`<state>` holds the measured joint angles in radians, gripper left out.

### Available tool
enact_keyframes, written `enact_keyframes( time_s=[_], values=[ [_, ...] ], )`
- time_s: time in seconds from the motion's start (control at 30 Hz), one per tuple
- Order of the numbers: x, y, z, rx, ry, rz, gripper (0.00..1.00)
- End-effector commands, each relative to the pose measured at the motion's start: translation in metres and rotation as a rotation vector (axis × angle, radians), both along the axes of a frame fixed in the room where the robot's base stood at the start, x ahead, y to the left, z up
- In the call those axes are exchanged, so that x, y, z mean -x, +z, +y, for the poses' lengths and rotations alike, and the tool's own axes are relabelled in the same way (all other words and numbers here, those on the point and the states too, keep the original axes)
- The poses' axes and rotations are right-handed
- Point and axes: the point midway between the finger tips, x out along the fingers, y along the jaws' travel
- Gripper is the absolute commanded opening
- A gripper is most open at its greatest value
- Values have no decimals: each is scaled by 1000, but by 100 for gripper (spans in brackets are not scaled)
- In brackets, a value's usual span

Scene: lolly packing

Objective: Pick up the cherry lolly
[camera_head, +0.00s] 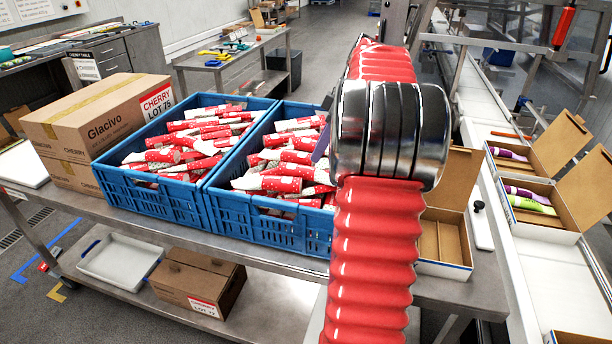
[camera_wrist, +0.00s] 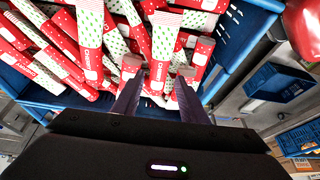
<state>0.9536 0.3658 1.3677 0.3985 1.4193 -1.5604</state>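Cherry lollies in red-and-white wrappers (camera_head: 285,184) lie in a loose pile in the right blue crate (camera_head: 262,222). More cherry lollies (camera_head: 180,145) fill the left blue crate (camera_head: 150,195). In the wrist view, my gripper (camera_wrist: 159,70) points down into a crate, with its two dark fingers apart. One wrapped cherry lolly (camera_wrist: 164,40) runs lengthwise toward the gap between the fingertips, among others crossing around it. I see no lolly clamped. In the head view my arm hides most of the gripper; only a purple-grey finger part shows at the right crate.
An open box (camera_head: 445,245) with an empty compartment stands right of the crates. Boxes with purple and green lollies (camera_head: 530,200) sit on the white conveyor (camera_head: 500,120). Cardboard cartons (camera_head: 100,115) stand left. The crate wall (camera_wrist: 240,45) is close to the gripper's right.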

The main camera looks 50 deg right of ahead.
Motion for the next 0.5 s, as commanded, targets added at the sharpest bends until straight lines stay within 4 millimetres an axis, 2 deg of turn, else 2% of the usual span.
enact_keyframes(
  time_s=[0.17, 0.5],
  values=[
    [-5, -15, 4, -1, 0, 0, 39],
    [-6, -17, 4, 0, 0, 0, 39]
  ],
)
